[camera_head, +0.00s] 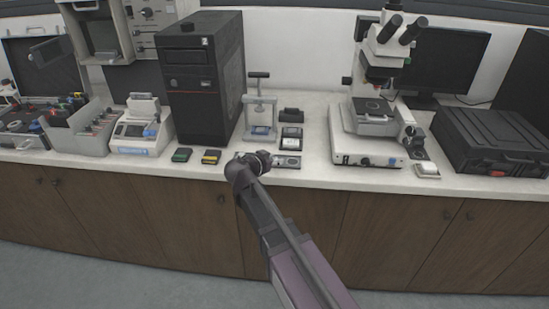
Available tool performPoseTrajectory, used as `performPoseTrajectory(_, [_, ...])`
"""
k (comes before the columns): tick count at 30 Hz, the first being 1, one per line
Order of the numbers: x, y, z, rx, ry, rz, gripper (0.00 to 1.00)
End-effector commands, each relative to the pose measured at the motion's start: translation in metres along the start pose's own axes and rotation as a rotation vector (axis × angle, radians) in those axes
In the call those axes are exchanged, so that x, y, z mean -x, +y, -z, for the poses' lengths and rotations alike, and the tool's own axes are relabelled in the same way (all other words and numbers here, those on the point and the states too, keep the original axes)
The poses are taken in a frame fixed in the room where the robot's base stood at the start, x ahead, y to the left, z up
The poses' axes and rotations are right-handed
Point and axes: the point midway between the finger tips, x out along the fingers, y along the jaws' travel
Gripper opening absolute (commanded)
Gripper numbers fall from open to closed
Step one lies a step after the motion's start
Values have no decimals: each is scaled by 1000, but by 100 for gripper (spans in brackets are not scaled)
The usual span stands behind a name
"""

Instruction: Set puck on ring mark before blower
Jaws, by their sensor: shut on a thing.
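My arm reaches up from the bottom to the bench's front edge. My gripper (262,158) is at its end, just in front of the small press (246,110) and beside a flat grey plate (288,162). The wrist hides most of the fingers. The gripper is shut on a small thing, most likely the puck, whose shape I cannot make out. I cannot pick out a ring mark or tell which device is the blower.
A black computer tower (204,85) stands left of the press. A microscope (372,120) and a black case (500,140) stand to the right. Clear bench lies between plate and microscope.

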Motion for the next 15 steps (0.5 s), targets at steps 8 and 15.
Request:
performPoseTrajectory(8, [-29, -24, 8, 0, 0, 2, 7])
performPoseTrajectory(15, [-31, -25, 9, 0, 0, 2, 7])
